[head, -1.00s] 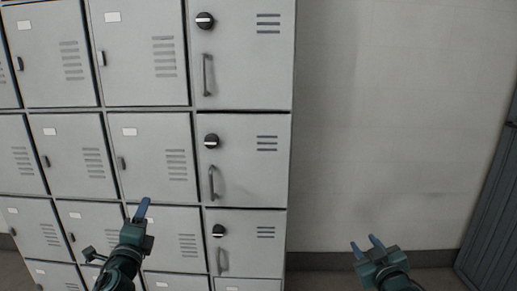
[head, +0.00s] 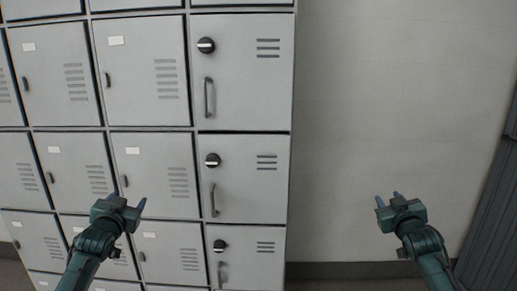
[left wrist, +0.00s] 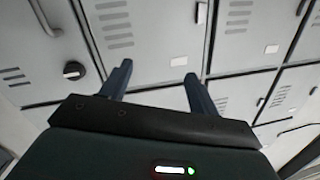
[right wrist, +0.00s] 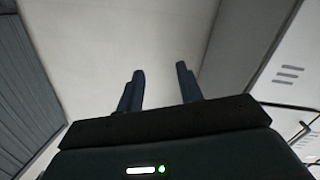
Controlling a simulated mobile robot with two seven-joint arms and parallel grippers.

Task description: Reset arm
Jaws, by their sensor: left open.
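My left gripper (head: 125,205) is open and empty in front of the grey lockers, at the lower left of the head view. In the left wrist view its two fingers (left wrist: 160,85) stand apart with only locker doors behind them. My right gripper (head: 388,201) is open and empty in front of the bare wall, right of the lockers. In the right wrist view its fingers (right wrist: 160,88) are apart with nothing between them. Neither gripper appears to touch anything.
A bank of grey lockers (head: 243,105) fills the left half. Its right column has black knobs (head: 206,45) and bar handles (head: 209,97). A plain pale wall (head: 390,100) lies to the right. A dark ribbed panel (head: 490,220) stands at the far right edge.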

